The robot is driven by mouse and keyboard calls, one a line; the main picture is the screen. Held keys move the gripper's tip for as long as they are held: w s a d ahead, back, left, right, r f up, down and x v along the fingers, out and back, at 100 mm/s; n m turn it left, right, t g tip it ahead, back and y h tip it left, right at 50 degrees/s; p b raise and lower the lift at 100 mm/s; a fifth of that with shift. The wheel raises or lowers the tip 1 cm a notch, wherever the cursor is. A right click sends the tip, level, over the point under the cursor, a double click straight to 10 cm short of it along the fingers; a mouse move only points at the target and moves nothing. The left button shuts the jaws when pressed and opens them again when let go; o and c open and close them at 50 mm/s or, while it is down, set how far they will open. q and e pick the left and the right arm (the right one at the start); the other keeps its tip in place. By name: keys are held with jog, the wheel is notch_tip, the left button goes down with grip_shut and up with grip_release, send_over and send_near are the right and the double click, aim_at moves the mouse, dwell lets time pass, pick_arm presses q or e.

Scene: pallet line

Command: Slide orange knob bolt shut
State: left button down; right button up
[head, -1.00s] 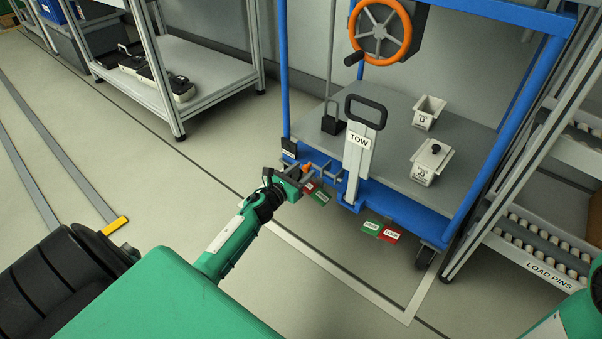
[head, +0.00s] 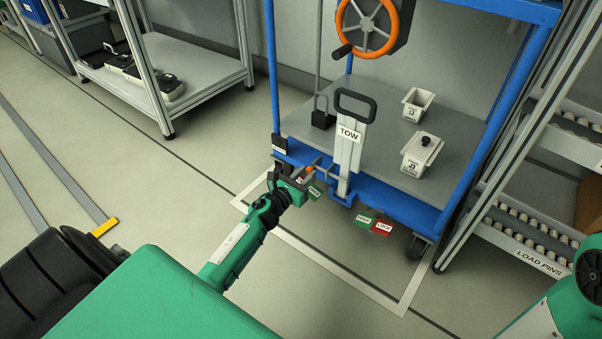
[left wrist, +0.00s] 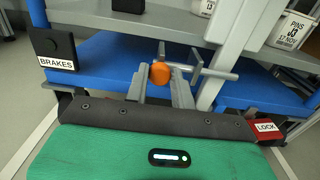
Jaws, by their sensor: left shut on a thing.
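The orange knob (head: 309,171) belongs to a grey bolt on the low front of the blue cart (head: 400,208). My left gripper (head: 303,180) is shut on the knob. In the left wrist view the knob (left wrist: 160,73) shows between the tips of my grey fingers. The bolt's grey bar (left wrist: 218,74) runs to the right from the knob, past an upright bracket (left wrist: 194,60), and its end shows in front of the light tow post (left wrist: 233,50). My own gripper body hides the lower part of the bolt. My right gripper is out of view.
The tow post's black handle (head: 354,104) rises right of the bolt. A BRAKES block (head: 279,144) is at its left. A roller rack (head: 500,225) stands at right.

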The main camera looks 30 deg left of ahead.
pick_arm(q)
jog(key=c, duration=1.5)
grip_release()
jog(key=shift+d, duration=0.25)
jog(key=o, duration=0.3)
jog(key=shift+s, duration=0.1)
jog(key=s, duration=0.9)
jog(key=s+a, duration=0.1)
jog(key=s, duration=0.3)
jog(key=shift+s, duration=0.3)
jog(key=shift+s, duration=0.1)
